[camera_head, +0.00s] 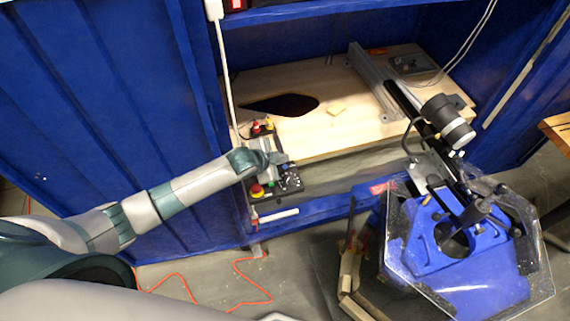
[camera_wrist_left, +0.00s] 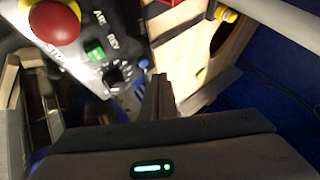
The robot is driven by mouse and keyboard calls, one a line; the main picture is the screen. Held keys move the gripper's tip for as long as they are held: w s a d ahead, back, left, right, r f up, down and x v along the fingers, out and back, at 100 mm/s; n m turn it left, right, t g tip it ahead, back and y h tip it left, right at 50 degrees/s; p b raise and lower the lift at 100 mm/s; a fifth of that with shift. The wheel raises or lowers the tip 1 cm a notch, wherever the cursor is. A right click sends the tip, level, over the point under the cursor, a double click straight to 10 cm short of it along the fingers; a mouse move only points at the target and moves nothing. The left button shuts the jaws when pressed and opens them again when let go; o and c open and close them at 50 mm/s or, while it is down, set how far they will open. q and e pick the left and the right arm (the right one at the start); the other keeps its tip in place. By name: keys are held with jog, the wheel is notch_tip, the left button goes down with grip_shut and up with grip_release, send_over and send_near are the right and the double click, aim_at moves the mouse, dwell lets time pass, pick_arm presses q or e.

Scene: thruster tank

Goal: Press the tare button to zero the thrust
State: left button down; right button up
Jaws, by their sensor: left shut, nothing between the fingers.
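The control panel (camera_head: 290,182) is a small dark box at the front edge of the wooden bench. In the left wrist view its black face (camera_wrist_left: 97,62) carries a red mushroom button (camera_wrist_left: 54,20), a green switch (camera_wrist_left: 95,50), a black knob (camera_wrist_left: 115,75) and a small blue button (camera_wrist_left: 144,63). I cannot read a tare label. My left gripper (camera_head: 277,158) is shut and empty over the panel. In the left wrist view its fingertips (camera_wrist_left: 160,80) appear close to the blue button; whether they touch it I cannot tell. My right gripper is out of view.
A wooden bench top (camera_head: 330,125) with a dark cutout sits inside the blue cabinet (camera_head: 110,80). A motor (camera_head: 447,120) on an arm stands right, above a blue tank with a clear hexagonal cover (camera_head: 530,275). An orange cable (camera_head: 250,285) lies on the floor.

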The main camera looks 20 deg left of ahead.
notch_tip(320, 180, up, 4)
jog(key=p, duration=0.3)
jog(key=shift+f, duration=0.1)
dwell(0.8)
